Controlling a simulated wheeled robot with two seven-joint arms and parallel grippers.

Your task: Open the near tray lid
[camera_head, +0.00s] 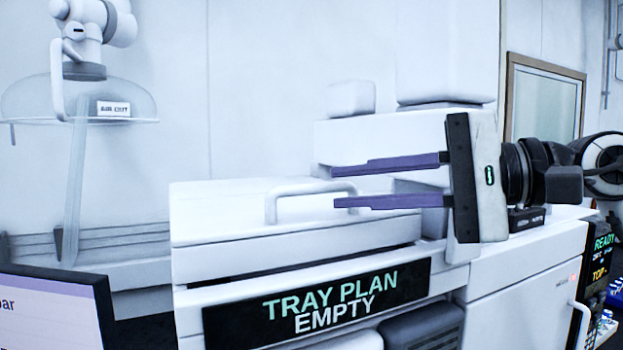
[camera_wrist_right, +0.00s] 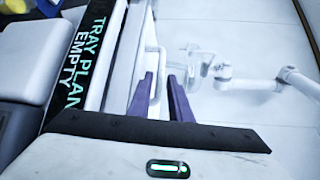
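The near tray lid (camera_head: 215,206) is a white, closed, flat cover above the "TRAY PLAN EMPTY" panel (camera_head: 318,303). Its white bar handle (camera_head: 310,188) stands on top and also shows in the right wrist view (camera_wrist_right: 153,68). My right gripper (camera_head: 335,187) comes in from the right with its two purple fingers apart. In the head view the fingertips appear just right of and over the handle's right end. In the wrist view the handle shows beyond and between the fingers (camera_wrist_right: 162,85). I cannot tell whether they touch it. My left gripper is not in view.
White instrument blocks (camera_head: 430,50) rise behind and right of the lid. A clear dome hood (camera_head: 75,98) hangs at the upper left. A monitor (camera_head: 55,310) stands at the lower left. A dark display reading "READY" (camera_head: 602,262) is at the right.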

